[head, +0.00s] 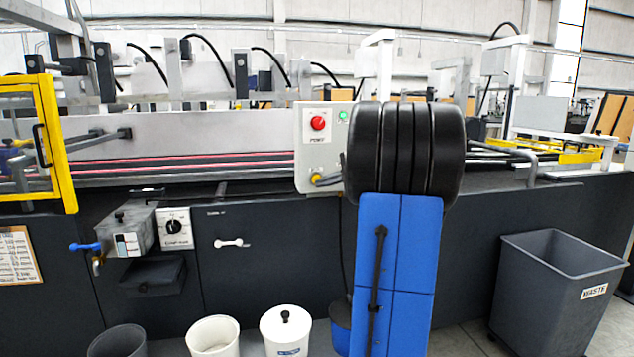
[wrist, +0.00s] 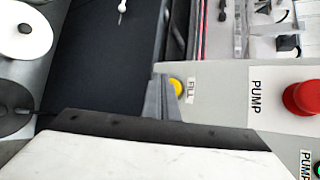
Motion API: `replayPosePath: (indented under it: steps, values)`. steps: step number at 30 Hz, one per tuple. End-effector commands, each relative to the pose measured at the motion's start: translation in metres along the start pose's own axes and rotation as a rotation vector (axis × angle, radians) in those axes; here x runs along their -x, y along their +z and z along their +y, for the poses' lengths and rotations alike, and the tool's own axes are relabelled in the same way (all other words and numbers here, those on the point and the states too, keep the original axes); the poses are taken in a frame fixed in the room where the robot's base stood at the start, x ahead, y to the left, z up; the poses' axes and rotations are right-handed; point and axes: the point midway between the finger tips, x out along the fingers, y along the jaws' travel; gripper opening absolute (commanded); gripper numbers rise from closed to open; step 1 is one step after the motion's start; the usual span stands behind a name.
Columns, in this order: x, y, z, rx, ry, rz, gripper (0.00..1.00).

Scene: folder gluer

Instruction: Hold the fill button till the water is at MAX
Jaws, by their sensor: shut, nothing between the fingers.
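The yellow fill button (head: 316,178) sits low on the grey control panel (head: 309,150) in the head view. In the wrist view the fill button (wrist: 176,85) lies beside a "FILL" label (wrist: 191,92). My gripper (wrist: 161,97) is shut and empty, its grey fingers right at the button's left edge. They cover part of that edge; I cannot tell whether they touch or press it. In the head view my arm hides the gripper. No water level or MAX mark can be made out in either view.
A red pump knob (head: 318,123) and a green light (head: 343,116) are higher on the panel. A grey box with a small window (head: 127,240) hangs at the left. White buckets (head: 213,337) stand below, and a waste bin (head: 557,290) stands at the right.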

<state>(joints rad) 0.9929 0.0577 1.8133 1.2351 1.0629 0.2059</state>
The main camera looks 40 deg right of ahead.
Motion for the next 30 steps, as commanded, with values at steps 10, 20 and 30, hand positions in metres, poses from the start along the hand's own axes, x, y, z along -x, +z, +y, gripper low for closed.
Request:
replayPosePath:
  steps: [10, 20, 30]
  values:
    - [0.021, 0.015, 0.014, 0.0, -0.001, 0.001, 0.0]
    - [0.03, 0.022, 0.021, 0.001, 0.0, 0.0, 0.0]
    - [0.03, 0.022, 0.021, 0.001, 0.0, 0.0, 0.0]
